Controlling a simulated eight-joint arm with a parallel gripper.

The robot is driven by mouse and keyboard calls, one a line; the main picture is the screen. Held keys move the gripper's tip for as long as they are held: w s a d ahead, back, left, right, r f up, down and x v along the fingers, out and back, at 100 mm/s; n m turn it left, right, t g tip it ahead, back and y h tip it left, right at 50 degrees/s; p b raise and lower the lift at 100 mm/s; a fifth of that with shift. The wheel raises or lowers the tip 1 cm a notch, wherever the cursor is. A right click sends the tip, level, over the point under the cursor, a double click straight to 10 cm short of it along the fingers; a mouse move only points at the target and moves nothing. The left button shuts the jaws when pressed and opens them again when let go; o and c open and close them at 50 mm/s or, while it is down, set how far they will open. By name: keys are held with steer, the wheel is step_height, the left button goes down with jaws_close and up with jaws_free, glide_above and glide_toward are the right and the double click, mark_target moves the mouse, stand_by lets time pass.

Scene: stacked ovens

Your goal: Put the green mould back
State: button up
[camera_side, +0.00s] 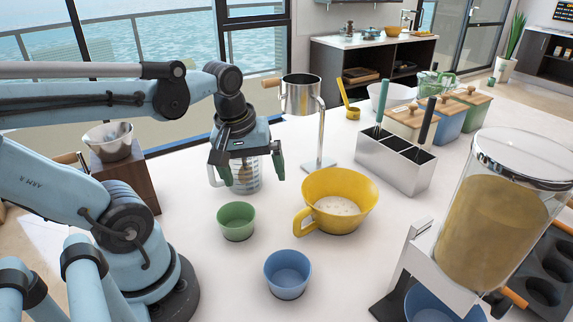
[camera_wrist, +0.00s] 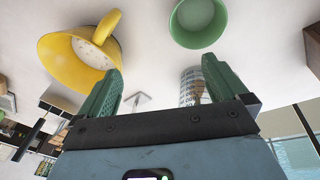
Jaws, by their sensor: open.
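The green mould (camera_side: 237,221) is a small round cup standing upright and empty on the white table, near the middle left. In the wrist view the green mould (camera_wrist: 198,22) shows at the top, beyond the fingertips. My gripper (camera_side: 250,170) is above and behind it, apart from it, with its green fingers spread and nothing held. The wrist view also shows both fingers apart (camera_wrist: 162,68). A blue mould (camera_side: 287,273) of similar shape stands at the front of the table.
A yellow jug (camera_side: 338,200) with white contents stands right of the green mould. A clear measuring jug (camera_side: 247,180) is behind my gripper. A metal utensil holder (camera_side: 394,163), a dispenser (camera_side: 497,220) and a dark muffin tray (camera_side: 545,290) are to the right.

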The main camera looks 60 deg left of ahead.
steer(key=w+d+m+t, duration=0.4)
steer(key=w+d+m, duration=0.1)
steer(key=m, duration=0.6)
steer(key=shift+d+r+t+h, duration=0.3)
steer(key=shift+d, duration=0.1)
